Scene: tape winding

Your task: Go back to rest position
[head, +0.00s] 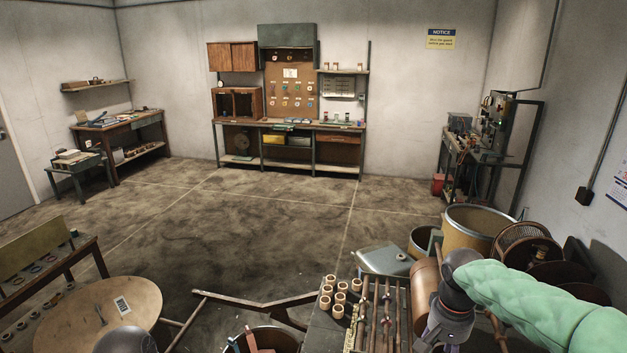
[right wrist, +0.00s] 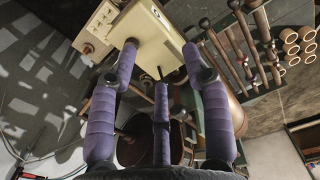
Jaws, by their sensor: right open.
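My right arm, in a pale green sleeve, comes in from the right in the head view. Its dark wrist is bent downward, and a little purple of my right gripper (head: 432,332) shows at the bottom edge. In the right wrist view the purple-padded fingers of this gripper (right wrist: 160,50) are spread apart with nothing between them. A beige box-shaped machine (right wrist: 146,32) lies beyond the fingertips; I cannot tell whether they touch it. My left gripper cannot be made out in either view.
Near my right arm are a rack of rods (head: 376,312), several tan rings (head: 338,311), a copper-coloured cylinder (head: 425,285) and a large drum (head: 474,232). A round wooden table (head: 75,318) stands lower left. The middle floor (head: 270,225) is clear; a workbench (head: 290,125) stands at the back wall.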

